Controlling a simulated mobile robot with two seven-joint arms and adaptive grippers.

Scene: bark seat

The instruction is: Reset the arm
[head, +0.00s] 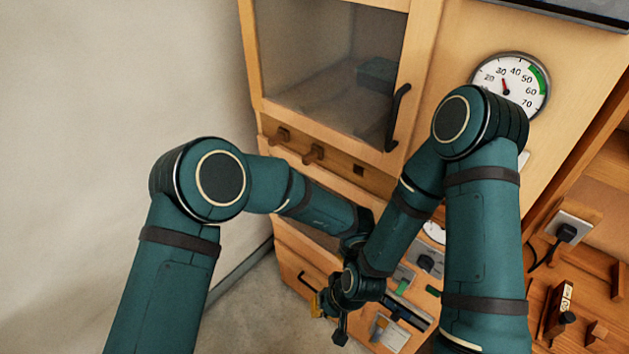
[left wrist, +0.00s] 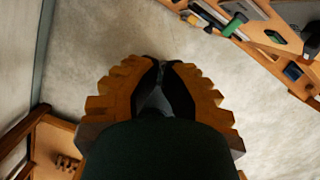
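My left arm comes in from the left and bends toward the cabinet; its gripper is hidden behind my right arm in the head view. In the left wrist view my left gripper (left wrist: 163,66) has ridged orange-brown fingers with dark pads. The tips are close together, with nothing seen held between them, above a pale floor. My right arm comes down from the right and crosses in front of the left forearm. Its end, around the right gripper (head: 331,316), is small and cluttered, near the cabinet's lower front. I cannot tell whether its fingers are open.
A wooden cabinet (head: 425,80) stands close ahead, with a glass door, black handle (head: 398,117), pegs and a dial gauge (head: 511,86). A black plug (head: 567,232) sits in a socket at the right. A bare wall (head: 110,90) is at the left. Pale floor (head: 262,312) is clear below.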

